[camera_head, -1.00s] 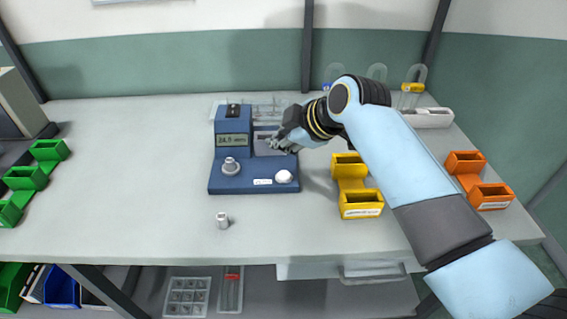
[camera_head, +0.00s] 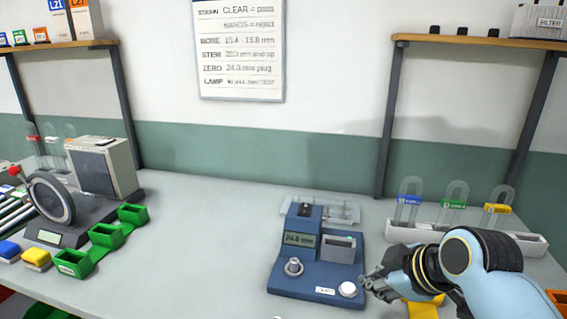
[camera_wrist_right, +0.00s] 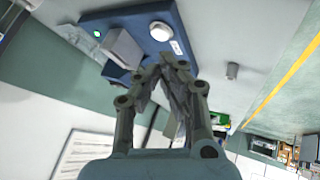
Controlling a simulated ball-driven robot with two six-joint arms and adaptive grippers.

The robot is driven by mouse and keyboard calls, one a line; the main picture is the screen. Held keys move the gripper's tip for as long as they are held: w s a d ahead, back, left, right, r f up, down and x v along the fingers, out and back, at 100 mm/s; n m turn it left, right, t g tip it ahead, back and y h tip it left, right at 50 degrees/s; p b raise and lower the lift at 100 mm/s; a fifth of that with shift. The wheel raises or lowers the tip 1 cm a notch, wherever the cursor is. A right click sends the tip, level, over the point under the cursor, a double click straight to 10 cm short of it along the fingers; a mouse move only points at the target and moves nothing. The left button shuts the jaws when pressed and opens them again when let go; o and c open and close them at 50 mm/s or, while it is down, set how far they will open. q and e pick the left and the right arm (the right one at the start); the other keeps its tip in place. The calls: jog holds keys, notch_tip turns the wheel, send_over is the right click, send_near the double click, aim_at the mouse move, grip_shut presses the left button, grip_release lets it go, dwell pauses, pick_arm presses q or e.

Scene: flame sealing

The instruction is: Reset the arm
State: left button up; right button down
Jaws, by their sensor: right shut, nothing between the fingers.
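My right gripper (camera_head: 372,285) is just right of the blue measuring device (camera_head: 317,274) in the head view, close to its white button (camera_head: 348,289). Its fingers are shut with nothing between them. In the right wrist view the closed fingertips (camera_wrist_right: 174,62) show in front of the device (camera_wrist_right: 168,18); whether they touch it I cannot tell. The device's display (camera_head: 299,239) reads about 24.0 mm. My left gripper is not in view.
A white rack (camera_head: 408,234) with several looped glass tubes stands at the back right. Green bins (camera_head: 106,235) and a machine with a round wheel (camera_head: 50,198) are at the left. A yellow bin (camera_head: 420,310) is partly behind my right arm.

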jog(key=s+d+r+m+g+h, duration=0.1)
jog(key=s+d+m, duration=0.25)
jog(key=s, duration=0.55)
jog(key=s+d+r+m+g+h, duration=0.15)
jog(key=s+m, duration=0.25)
jog(key=s, duration=0.4)
jog(key=s+d+r+m+g+h, duration=0.1)
jog(key=s+d+m+h, duration=0.2)
jog(key=s, duration=0.6)
jog(key=s+d+f+g+y+b, duration=0.15)
jog(key=f+b, duration=0.35)
jog(key=f, duration=1.3)
jog(key=d+f+b, duration=0.2)
jog(key=f+b, duration=0.2)
jog(key=f, duration=1.3)
jog(key=s+f+b, duration=0.4)
jog(key=s+f, duration=0.5)
jog(key=f, duration=0.3)
jog(key=s+f+g+b, duration=0.1)
jog(key=s+f+b, duration=0.3)
jog(key=s+f, duration=0.6)
notch_tip(320, 180, down, 2)
jog(key=shift+d+f, duration=0.2)
jog(key=shift+d, duration=0.2)
